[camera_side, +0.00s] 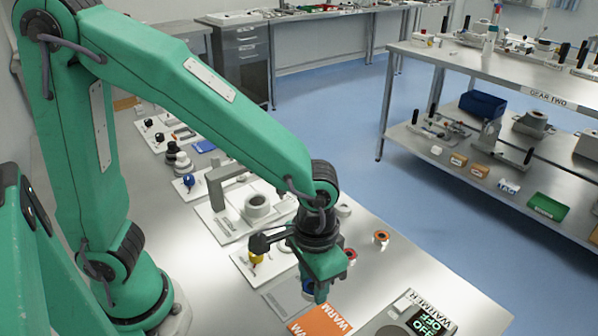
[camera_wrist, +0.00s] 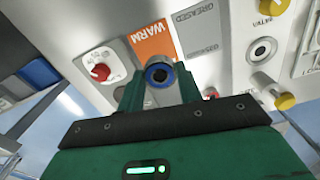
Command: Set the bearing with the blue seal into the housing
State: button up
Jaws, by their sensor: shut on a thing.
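My gripper (camera_wrist: 160,92) is shut on the bearing with the blue seal (camera_wrist: 158,75), which sits between the fingertips with its ring face toward the wrist camera. In the side view my gripper (camera_side: 318,290) points down over the bench, and the bearing's blue edge (camera_side: 307,287) shows beside a finger. A grey ring-shaped part (camera_side: 257,205) with a round bore stands on a white board; it may be the housing. Another round part with a dark bore (camera_wrist: 262,50) lies near a yellow knob in the wrist view. I cannot tell for sure which is the housing.
An orange WARM mat (camera_side: 320,321) and a grey mat (camera_side: 286,298) lie below my gripper. A red-sealed bearing (camera_side: 350,256) and an orange one (camera_side: 381,237) stand to the right. A warmer (camera_side: 428,318) is at front right. A yellow knob (camera_side: 255,257) stands left of my gripper.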

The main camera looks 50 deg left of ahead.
jog(key=shift+w+a, duration=0.4)
jog(key=shift+w, duration=0.05)
jog(key=w+a+n, duration=0.3)
jog(key=w+a, duration=0.2)
jog(key=a, duration=0.1)
jog(key=n, duration=0.9)
send_near(257, 202)
jog(key=shift+w+d+f, duration=0.2)
jog(key=shift+d+f, duration=0.1)
jog(key=shift+d, duration=0.25)
jog(key=shift+s+a, duration=0.2)
jog(key=shift+a, duration=0.45)
jog(key=shift+f, duration=0.2)
jog(key=shift+f, duration=2.2)
jog(key=shift+f, duration=0.5)
